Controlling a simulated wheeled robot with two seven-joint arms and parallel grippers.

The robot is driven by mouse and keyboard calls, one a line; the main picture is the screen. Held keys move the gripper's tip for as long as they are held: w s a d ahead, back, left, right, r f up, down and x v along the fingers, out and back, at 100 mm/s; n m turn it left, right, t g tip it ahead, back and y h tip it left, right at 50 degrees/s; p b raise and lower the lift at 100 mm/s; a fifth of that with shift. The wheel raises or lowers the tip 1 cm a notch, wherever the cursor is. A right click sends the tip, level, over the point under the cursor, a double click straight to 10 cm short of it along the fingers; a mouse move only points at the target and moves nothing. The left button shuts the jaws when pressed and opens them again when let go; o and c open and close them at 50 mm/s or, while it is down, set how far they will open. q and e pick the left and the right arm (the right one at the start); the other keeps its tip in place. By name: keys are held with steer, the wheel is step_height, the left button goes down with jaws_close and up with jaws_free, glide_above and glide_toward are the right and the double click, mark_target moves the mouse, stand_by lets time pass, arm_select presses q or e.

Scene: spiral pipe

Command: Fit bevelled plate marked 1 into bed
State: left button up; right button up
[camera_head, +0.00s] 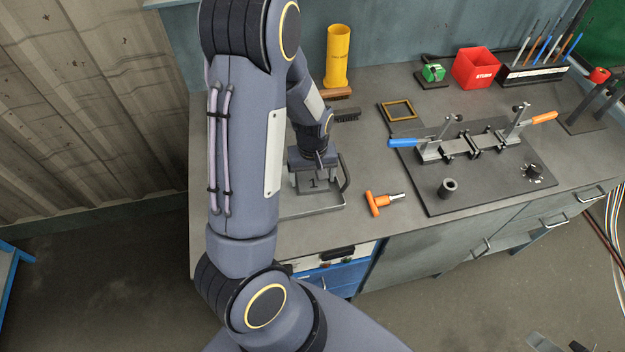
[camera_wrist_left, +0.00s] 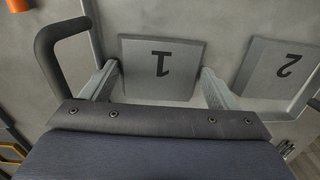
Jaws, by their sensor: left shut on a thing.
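The bevelled plate marked 1 (camera_head: 314,184) is a grey square plate, seen under my left wrist at the grey tray (camera_head: 318,211) with a dark handle. My left gripper (camera_head: 312,177) is shut on this plate. In the left wrist view its fingers (camera_wrist_left: 162,82) stand at two opposite sides of plate 1 (camera_wrist_left: 162,62). Whether the plate is clear of the tray is hard to tell. What looks like the bed (camera_head: 462,146) is at right, between clamps on a dark board. Part of my right gripper (camera_head: 562,343) seems to show at the bottom edge; its jaws are unclear.
A plate marked 2 (camera_wrist_left: 277,68) lies beside plate 1. Clamps with blue (camera_head: 404,142) and orange (camera_head: 544,117) handles rise above the board (camera_head: 480,190). A yellow cylinder (camera_head: 338,55) stands behind.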

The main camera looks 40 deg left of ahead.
mark_target(313, 178)
arm_select(q)
steer(key=shift+r, duration=0.1)
steer(key=shift+w+r, duration=0.1)
steer(key=shift+r, duration=0.3)
step_height(313, 178, up, 2)
steer(key=shift+r, duration=0.1)
steer(key=s+d+r, duration=0.8)
steer(key=s+r, duration=0.2)
steer(key=s, duration=0.1)
steer(key=shift+d+p, duration=0.35)
steer(key=shift+s+d+f, duration=0.1)
steer(key=shift+s, duration=0.05)
